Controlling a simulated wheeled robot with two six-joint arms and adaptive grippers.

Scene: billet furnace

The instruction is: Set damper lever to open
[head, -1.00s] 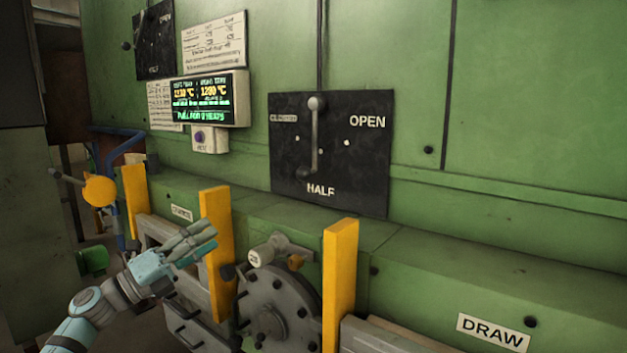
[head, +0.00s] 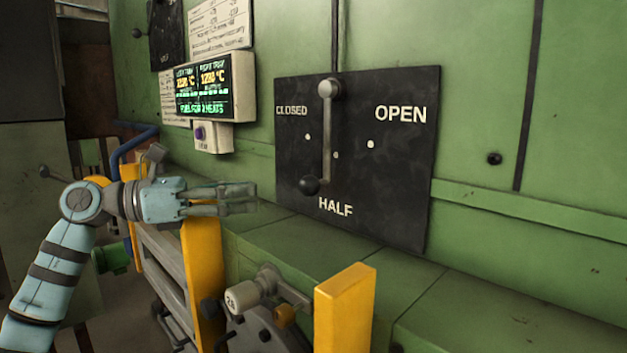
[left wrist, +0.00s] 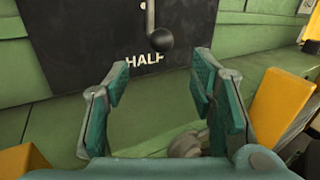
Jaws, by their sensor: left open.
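The damper lever (head: 327,135) is a grey rod on a black plate (head: 405,185) marked CLOSED, HALF and OPEN. It hangs nearly straight down from its pivot, its dark ball knob (head: 309,186) just above the HALF label. OPEN is at the plate's right. My left gripper (head: 255,198) is left of the knob, apart from it, pointing toward the plate. In the left wrist view the jaws (left wrist: 160,100) are spread and empty, with the knob (left wrist: 161,40) beyond them, slightly above the gap. My right gripper is not in view.
Yellow posts (head: 345,305) (head: 203,270) stand in front of the green ledge. A crank handle (head: 250,292) sits between them. A temperature display (head: 210,88) and a small button box (head: 212,138) are left of the plate. The space before the plate is clear.

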